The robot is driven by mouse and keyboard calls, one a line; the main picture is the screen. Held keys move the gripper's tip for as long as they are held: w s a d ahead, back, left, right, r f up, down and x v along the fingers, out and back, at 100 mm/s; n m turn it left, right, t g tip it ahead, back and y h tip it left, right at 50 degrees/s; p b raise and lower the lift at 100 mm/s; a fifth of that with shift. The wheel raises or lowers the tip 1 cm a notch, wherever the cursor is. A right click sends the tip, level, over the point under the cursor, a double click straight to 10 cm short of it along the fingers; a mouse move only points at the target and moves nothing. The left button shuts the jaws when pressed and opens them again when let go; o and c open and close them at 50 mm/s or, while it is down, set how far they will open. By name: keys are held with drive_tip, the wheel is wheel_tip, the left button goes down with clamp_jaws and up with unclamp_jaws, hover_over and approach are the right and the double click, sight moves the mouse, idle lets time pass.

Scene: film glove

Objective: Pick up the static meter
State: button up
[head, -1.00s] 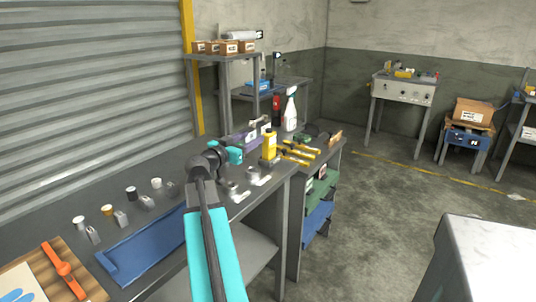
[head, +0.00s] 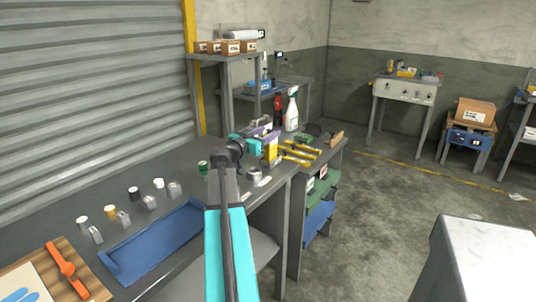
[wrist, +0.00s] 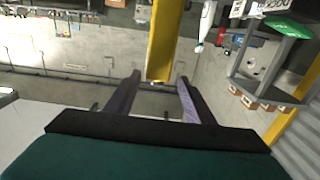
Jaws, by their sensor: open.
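A yellow upright, box-like object (head: 271,150) stands on the grey bench near its right end. It may be the static meter, but I see no label or display that settles it. My gripper (head: 259,145), teal and dark, is just left of it at about the same height. In the wrist view my open gripper (wrist: 159,82) has two dark fingers apart, and the yellow object (wrist: 166,38) lines up with the gap between their tips. Nothing is held. How far the object reaches between the fingers cannot be told.
Yellow-handled tools (head: 297,156) lie just right of it. A white spray bottle (head: 291,112) stands behind. A blue tray (head: 150,245), several small jars and metal pieces, and an orange tool (head: 67,270) lie along the bench. A shelf with boxes (head: 229,47) rises at the back.

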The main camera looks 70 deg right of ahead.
drive_tip(key=shift+d, duration=0.25)
drive_tip(key=shift+s+d, duration=0.1)
drive_tip(key=p+x, duration=0.1)
drive_tip(key=x, duration=0.4)
drive_tip(key=shift+p, duration=0.3)
idle(0.5)
clamp_jaws()
